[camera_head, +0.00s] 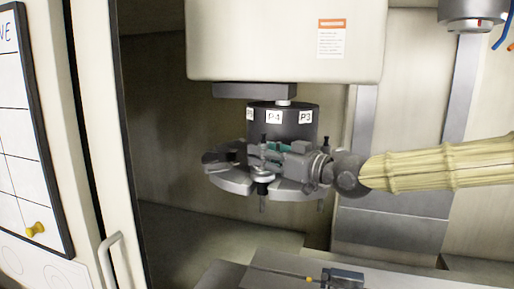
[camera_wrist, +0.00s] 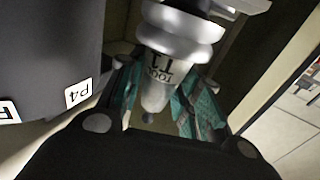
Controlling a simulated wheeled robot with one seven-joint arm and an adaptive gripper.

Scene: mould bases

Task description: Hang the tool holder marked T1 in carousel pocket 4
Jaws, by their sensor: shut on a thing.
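The tool holder marked T1 (camera_wrist: 165,75) is a silver tapered piece between the green-lined fingers of my gripper (camera_wrist: 160,105) in the wrist view. My gripper is shut on it. In the head view my gripper (camera_head: 262,160) reaches in from the right at the front of the carousel (camera_head: 225,180), below the P4 label (camera_head: 274,117). The P4 label also shows in the wrist view (camera_wrist: 78,93), left of the holder. The holder's lower end hangs below the disc's front edge in the head view. My gripper hides pocket 4, so I cannot tell whether the holder is seated there.
The machine head (camera_head: 285,40) is above the carousel. A P3 label (camera_head: 305,116) is right of P4. A vise (camera_head: 342,278) lies on the machine table (camera_head: 225,275) below. The door frame (camera_head: 105,150) stands at the left. Open space lies between carousel and table.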

